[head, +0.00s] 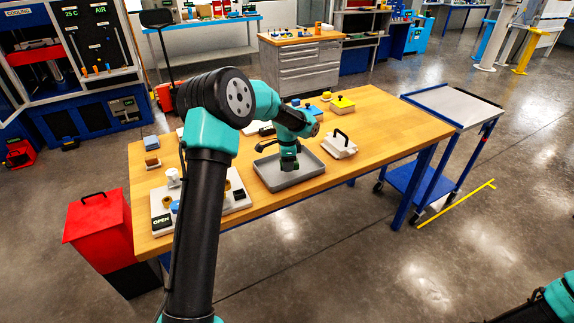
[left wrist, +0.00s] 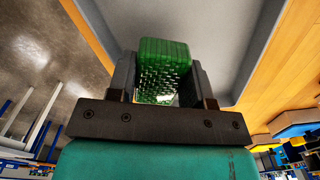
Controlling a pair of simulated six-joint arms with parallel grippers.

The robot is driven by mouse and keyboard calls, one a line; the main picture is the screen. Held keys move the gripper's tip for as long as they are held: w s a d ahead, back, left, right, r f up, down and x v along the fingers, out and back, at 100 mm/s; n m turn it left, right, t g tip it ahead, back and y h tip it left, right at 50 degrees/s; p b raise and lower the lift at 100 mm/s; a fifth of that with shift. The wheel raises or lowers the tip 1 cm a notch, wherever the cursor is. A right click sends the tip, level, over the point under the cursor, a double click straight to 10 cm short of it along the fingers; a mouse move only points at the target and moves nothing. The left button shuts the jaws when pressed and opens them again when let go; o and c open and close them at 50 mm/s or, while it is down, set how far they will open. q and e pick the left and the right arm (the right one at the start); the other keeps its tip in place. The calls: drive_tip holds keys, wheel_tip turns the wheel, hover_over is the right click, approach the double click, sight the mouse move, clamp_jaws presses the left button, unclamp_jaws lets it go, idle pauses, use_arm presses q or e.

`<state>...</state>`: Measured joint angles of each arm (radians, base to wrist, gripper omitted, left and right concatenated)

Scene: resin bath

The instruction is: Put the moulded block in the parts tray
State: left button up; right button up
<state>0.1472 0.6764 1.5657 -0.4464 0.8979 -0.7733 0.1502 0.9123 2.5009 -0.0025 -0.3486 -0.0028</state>
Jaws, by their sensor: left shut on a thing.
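The moulded block (left wrist: 164,70) is green with a studded, ribbed surface. It sits between the two dark fingers of my left gripper (left wrist: 160,85), which is shut on it. In the head view my left gripper (head: 289,164) points down over the grey parts tray (head: 262,172), inside its rim. The grey tray floor (left wrist: 205,22) also shows behind the block in the left wrist view. I cannot tell whether the block touches the tray floor. The hand hides much of the block in the head view. My right gripper is out of view.
A white piece with a black handle (head: 340,144) stands right of the tray. A white fixture board (head: 228,192) with an OPEN label lies to its left. A yellow block (head: 342,105) and blue pieces stand behind. The table's right end is clear.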

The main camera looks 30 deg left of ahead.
use_arm(q)
drive_tip(key=shift+w+a+f, duration=0.1)
drive_tip(key=shift+w+a, duration=0.3)
drive_tip(key=shift+w, duration=0.2)
drive_tip(key=shift+w+a+f, duration=0.1)
drive_tip(key=shift+w+a, duration=0.25)
drive_tip(key=shift+w, duration=0.25)
drive_tip(key=shift+w+a, duration=0.15)
drive_tip(key=shift+w+f, duration=0.1)
drive_tip(key=shift+f, duration=1.65)
drive_tip(key=o, duration=0.9)
drive_tip(key=shift+f, duration=0.1)
drive_tip(key=shift+o, duration=0.2)
